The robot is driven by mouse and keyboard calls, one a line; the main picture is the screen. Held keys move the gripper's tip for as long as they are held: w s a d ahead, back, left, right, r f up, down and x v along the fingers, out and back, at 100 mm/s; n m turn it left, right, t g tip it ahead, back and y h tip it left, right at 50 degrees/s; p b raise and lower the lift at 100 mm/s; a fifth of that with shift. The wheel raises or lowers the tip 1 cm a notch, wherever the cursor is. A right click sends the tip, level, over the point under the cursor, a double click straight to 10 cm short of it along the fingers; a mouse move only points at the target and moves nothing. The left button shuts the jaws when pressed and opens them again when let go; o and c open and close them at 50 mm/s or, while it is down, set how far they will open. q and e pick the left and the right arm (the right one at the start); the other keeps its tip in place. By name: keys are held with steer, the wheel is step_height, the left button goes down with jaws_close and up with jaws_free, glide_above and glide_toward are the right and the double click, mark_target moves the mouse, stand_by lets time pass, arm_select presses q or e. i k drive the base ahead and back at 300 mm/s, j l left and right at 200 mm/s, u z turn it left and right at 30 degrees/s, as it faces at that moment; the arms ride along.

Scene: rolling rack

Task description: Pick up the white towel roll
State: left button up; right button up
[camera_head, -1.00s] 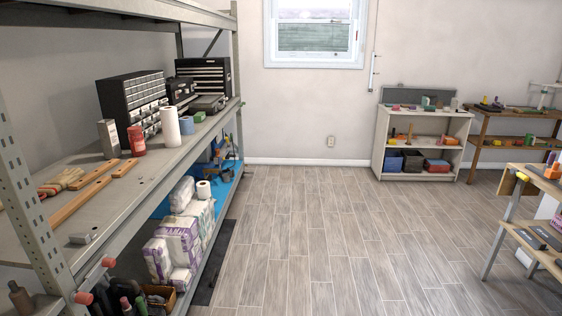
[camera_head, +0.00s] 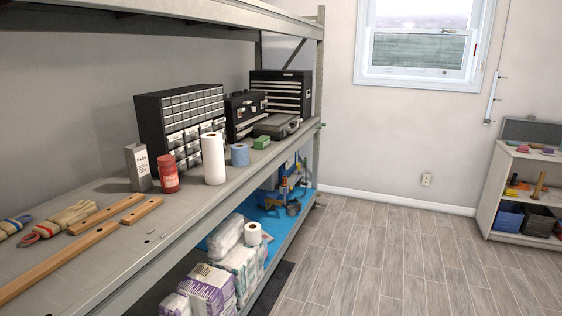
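A white towel roll (camera_head: 213,158) stands upright on the grey middle shelf (camera_head: 120,245) of the metal rack, near its front edge. A red can (camera_head: 168,174) is to its left and a blue roll (camera_head: 240,155) to its right. A smaller white roll (camera_head: 253,233) sits on top of the wrapped packs on the lower shelf. Neither of my grippers shows in this view.
Small drawer cabinet (camera_head: 180,118), black tool chest (camera_head: 282,93) and grey box (camera_head: 137,167) stand on the same shelf. Wooden bars (camera_head: 80,248) and gloves (camera_head: 62,217) lie at its left. The floor (camera_head: 375,255) right of the rack is clear.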

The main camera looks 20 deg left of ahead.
mark_target(212, 143)
steer(key=i+u, duration=0.1)
steer(key=i, duration=0.75)
steer(key=i+l+u, duration=0.15)
steer(key=i, duration=0.65)
